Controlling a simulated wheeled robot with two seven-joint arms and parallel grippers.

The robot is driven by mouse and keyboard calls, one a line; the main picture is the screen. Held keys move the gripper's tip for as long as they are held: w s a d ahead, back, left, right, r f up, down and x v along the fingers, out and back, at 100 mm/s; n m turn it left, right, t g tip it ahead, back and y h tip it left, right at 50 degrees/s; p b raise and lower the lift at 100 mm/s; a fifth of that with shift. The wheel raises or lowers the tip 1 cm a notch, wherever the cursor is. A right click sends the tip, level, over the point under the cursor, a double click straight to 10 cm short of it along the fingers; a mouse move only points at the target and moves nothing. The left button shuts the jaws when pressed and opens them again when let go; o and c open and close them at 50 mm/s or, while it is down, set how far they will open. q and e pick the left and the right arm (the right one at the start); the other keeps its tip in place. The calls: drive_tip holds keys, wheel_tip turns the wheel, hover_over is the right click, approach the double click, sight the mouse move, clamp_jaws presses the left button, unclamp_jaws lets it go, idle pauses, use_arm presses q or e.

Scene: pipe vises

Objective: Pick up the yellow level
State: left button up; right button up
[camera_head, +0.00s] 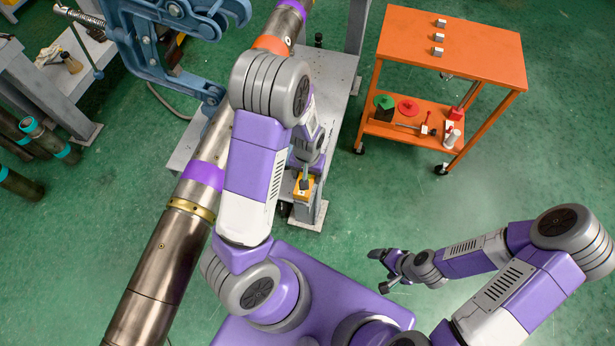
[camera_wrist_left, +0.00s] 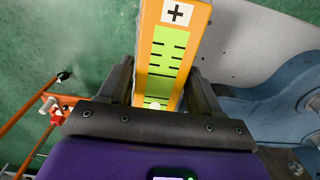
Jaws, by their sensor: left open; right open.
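The yellow level (camera_wrist_left: 172,50) has an orange-yellow frame, a green scale with black marks and a plus sign. In the left wrist view it lies between the two fingers of my left gripper (camera_wrist_left: 160,88), which is open with a finger on each side. Whether the fingers touch it, I cannot tell. In the head view, part of the level (camera_head: 304,196) shows below my left arm, over the bench edge, partly hidden by the gripper. My right gripper (camera_head: 379,270) is open and empty above the green floor.
A long metal pipe (camera_head: 165,255) with a purple band runs diagonally, left of my left arm. A blue vise (camera_head: 165,60) stands at the upper left. A grey bench (camera_head: 330,95) is beside the pipe. An orange cart (camera_head: 455,50) with small parts stands right. Floor between is clear.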

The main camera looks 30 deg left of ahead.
use_arm(q)
drive_tip(key=shift+w, duration=0.1)
drive_tip(key=c, duration=1)
